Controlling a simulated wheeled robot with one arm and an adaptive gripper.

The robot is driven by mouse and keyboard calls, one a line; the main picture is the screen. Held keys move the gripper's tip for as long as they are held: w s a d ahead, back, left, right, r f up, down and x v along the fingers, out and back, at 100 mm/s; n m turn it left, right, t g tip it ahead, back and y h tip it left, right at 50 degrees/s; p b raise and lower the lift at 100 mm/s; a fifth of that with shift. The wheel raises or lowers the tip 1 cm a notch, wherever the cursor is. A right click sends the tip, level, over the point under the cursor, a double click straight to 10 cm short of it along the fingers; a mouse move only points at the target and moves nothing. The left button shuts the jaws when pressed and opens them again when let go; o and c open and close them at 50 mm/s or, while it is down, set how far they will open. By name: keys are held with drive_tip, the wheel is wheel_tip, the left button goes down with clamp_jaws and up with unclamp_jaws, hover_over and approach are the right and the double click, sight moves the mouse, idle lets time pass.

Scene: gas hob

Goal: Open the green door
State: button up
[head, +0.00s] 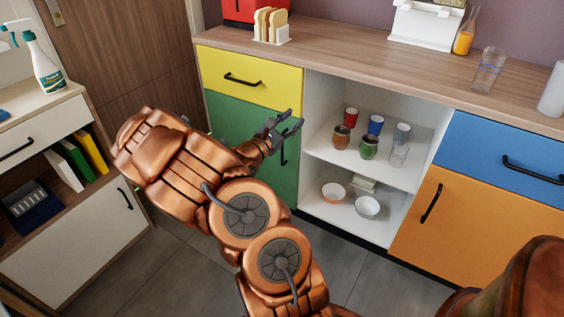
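The green door (233,115) is on the lower left of the cabinet, below a yellow drawer, and looks shut. Its black vertical handle (284,154) is near the door's right edge and partly hidden by my gripper. My gripper (294,121) is in front of the door's upper right part, close to the top of the handle. Its two dark fingers look spread apart with nothing between them. I cannot tell whether they touch the handle. My copper-coloured arm hides much of the door's lower left part.
The yellow drawer (250,75) is shut. Right of the green door, open shelves (330,172) hold cups, jars and bowls. Further right are a blue drawer (500,155) and an orange door (445,225). A white side cabinet (75,235) stands left. Grey floor (365,280) lies in front.

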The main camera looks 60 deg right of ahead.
sight(282, 151)
drive_tip(key=w+d+f+n+t+y+b, duration=0.1)
drive_tip(key=w+f+n+t+b, duration=0.25)
drive_tip(key=f, duration=0.75)
drive_tip(key=w+d+f+n+t+y+b, duration=0.15)
drive_tip(key=w+f+n+t, duration=0.3)
drive_tip(key=f, duration=0.65)
drive_tip(key=shift+g, duration=0.4)
drive_tip(key=shift+b+x, duration=1.45)
drive_tip(key=shift+x, duration=2.2)
drive_tip(key=shift+c, duration=0.2)
drive_tip(key=shift+s, duration=0.1)
clamp_jaws()
